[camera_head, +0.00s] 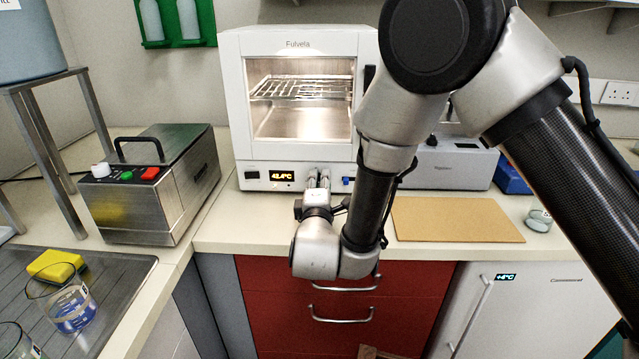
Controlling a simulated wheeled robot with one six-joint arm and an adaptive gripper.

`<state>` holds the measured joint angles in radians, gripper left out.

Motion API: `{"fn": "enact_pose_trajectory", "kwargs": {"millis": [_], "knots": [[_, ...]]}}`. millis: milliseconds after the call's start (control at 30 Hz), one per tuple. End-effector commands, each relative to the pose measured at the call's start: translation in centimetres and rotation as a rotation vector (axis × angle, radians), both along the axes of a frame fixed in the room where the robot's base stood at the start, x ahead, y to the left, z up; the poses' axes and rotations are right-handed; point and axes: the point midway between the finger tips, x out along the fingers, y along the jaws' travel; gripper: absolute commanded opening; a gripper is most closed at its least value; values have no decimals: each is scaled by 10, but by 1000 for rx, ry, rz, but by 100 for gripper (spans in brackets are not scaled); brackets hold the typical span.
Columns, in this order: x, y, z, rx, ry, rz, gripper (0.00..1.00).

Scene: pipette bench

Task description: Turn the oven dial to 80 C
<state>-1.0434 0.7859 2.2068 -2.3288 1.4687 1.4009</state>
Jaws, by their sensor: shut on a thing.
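The white oven (300,160) stands at the back of the bench with its door closed and its inside lit. An empty wire rack (300,88) shows through the glass. Its small orange display (282,176) seems to read about 42 C. My gripper (318,178) is at the oven's lower front panel, just right of the display, with its fingers pointing at the panel. It is shut on the oven dial, which the fingers mostly hide, so I cannot read its setting. A blue switch (348,181) sits on the panel right of my gripper.
A metal water bath (150,185) with coloured buttons stands left of the oven. A tan board (455,219) lies on the bench at right, near a small glass dish (538,220). A grey instrument (450,165) stands behind my arm. Red drawers (345,300) are below.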

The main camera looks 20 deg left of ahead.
Motion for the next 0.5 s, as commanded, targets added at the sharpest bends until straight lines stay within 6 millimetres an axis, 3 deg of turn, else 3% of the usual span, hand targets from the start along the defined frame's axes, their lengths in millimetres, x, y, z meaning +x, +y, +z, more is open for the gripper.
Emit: {"fn": "enact_pose_trajectory", "kwargs": {"millis": [500], "knots": [[0, 0, -6, 414, 103, -1, 2]]}}
